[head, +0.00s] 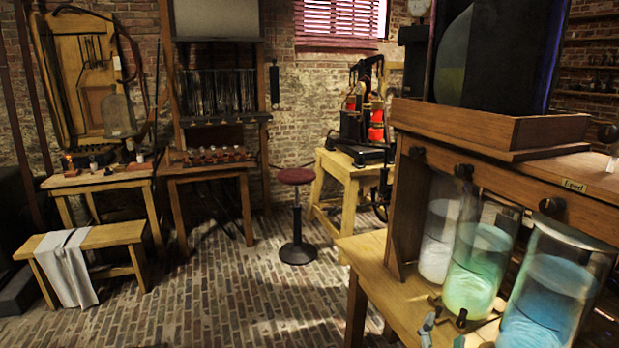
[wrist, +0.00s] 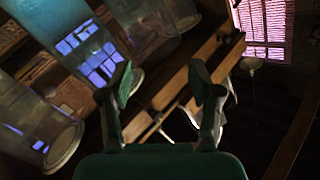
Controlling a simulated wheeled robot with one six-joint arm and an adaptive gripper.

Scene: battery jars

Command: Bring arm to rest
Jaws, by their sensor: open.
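My gripper (wrist: 162,82) shows in the wrist view with its two green-padded fingers spread apart and nothing between them. In the head view a small grey-green part, probably a fingertip of mine, shows at the bottom edge in front of the jars; the rest of my arm is out of frame. Three glass jars stand under the wooden frame at the right: one with whitish contents (head: 437,245), one with green liquid (head: 474,275) and one with blue liquid (head: 545,300). Glass jars also fill the left of the tilted wrist view.
The jars stand on a wooden bench (head: 375,275), with a labelled wooden rail (head: 500,180) above them. A red-topped stool (head: 296,178), a yellow table (head: 345,170) and a low bench with cloth (head: 65,265) stand farther back. The brick floor (head: 230,290) between is clear.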

